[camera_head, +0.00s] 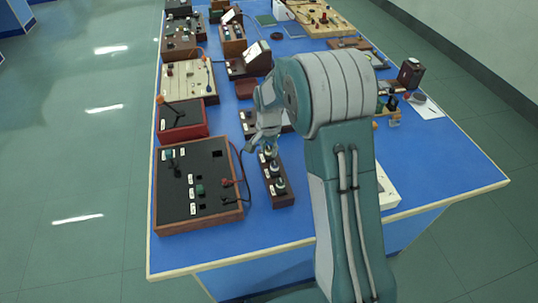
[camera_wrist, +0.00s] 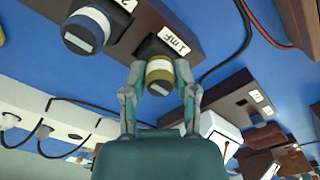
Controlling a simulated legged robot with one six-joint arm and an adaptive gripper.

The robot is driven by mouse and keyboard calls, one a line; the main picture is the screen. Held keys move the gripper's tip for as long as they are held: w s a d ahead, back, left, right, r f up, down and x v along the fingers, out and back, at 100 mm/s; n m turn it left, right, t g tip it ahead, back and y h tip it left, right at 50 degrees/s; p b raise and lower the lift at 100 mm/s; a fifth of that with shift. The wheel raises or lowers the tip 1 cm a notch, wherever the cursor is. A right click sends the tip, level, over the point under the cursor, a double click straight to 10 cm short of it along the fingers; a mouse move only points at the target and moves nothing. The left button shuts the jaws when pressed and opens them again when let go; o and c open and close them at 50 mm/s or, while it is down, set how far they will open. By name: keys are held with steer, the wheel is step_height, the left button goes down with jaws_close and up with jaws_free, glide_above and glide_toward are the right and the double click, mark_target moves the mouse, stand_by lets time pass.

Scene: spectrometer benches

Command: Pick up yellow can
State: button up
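The yellow can (camera_wrist: 160,72) is a short cylinder with a yellow band and a pale end face. It sits at a brown wooden block with a white "1mF" label in the wrist view. My gripper (camera_wrist: 161,76) has one finger on each side of the can, and both fingertips appear to touch it. In the head view my gripper (camera_head: 262,143) is low at the far end of the narrow brown block (camera_head: 283,201). The yellow can is hard to make out there.
A similar can with a blue band (camera_wrist: 88,28) stands at the same block, close to the left finger. A black cable (camera_wrist: 240,45) curves to the right. A large black panel box (camera_head: 205,214) lies just left of the block. The blue table is clear at the front.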

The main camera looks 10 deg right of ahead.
mark_target(268, 149)
jaws_close()
steer(key=r, duration=0.3)
steer(key=shift+s+a+r, duration=0.15)
steer(key=shift+s+r, duration=0.1)
steer(key=shift+r, duration=0.1)
steer(key=s+a+r, duration=0.6)
steer(key=s+r, duration=0.5)
steer(key=r, duration=0.1)
steer(key=shift+s+a, duration=0.25)
steer(key=shift+s, duration=0.1)
steer(key=shift+r, duration=0.1)
